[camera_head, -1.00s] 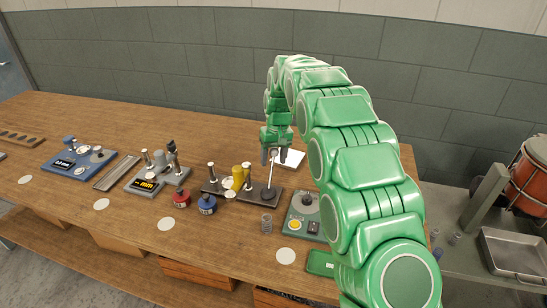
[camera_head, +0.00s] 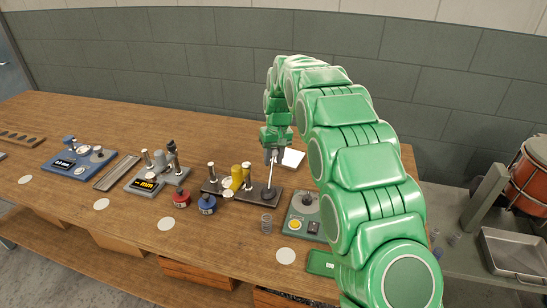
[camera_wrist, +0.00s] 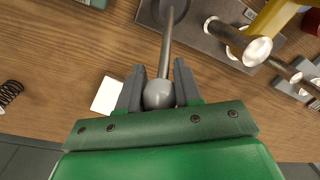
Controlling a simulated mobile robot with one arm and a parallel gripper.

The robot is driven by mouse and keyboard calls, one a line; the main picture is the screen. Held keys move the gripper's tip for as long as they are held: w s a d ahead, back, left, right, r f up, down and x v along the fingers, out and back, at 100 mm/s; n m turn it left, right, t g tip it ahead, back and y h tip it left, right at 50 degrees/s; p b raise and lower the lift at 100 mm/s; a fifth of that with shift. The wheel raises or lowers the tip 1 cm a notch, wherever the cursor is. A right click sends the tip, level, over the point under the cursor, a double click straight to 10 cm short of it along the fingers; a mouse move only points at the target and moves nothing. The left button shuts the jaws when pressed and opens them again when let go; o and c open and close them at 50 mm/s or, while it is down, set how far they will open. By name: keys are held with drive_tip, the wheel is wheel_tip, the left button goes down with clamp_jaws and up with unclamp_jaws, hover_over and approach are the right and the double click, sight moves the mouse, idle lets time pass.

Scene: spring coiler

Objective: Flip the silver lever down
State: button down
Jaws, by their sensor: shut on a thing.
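The silver lever (camera_head: 273,173) rises nearly upright from a round dark pivot on a dark base plate (camera_head: 252,193). In the wrist view its rod (camera_wrist: 168,45) ends in a grey ball knob (camera_wrist: 158,94). My gripper (camera_wrist: 157,90) has its two dark fingers on either side of the knob, shut on it. In the head view my gripper (camera_head: 276,153) is at the lever's top, and the knob is hard to make out there.
A yellow part (camera_head: 238,177) and metal posts stand on the same plate, left of the lever. A spring (camera_head: 266,224) and a grey-green device (camera_head: 303,217) are nearer the front. A white sheet (camera_head: 293,158) lies behind, right of my gripper.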

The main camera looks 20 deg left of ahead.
drive_tip(key=shift+s+r, duration=0.1)
drive_tip(key=shift+r, duration=0.05)
drive_tip(key=shift+s+r+t, duration=0.35)
drive_tip(key=shift+s+t, duration=0.15)
drive_tip(key=shift+t, duration=0.1)
drive_tip(key=shift+s, duration=0.3)
drive_tip(key=shift+s+r+t, duration=0.2)
drive_tip(key=shift+s+t, duration=0.3)
drive_tip(key=shift+t, duration=0.15)
drive_tip(key=shift+s+r+t, duration=0.2)
drive_tip(key=shift+s+t, duration=0.25)
drive_tip(key=shift+t, duration=0.2)
drive_tip(key=s+f+t, duration=0.1)
drive_tip(key=s+t, duration=0.2)
drive_tip(key=s, duration=0.5)
drive_tip(key=shift+t, duration=0.4)
drive_tip(key=shift+s, duration=0.1)
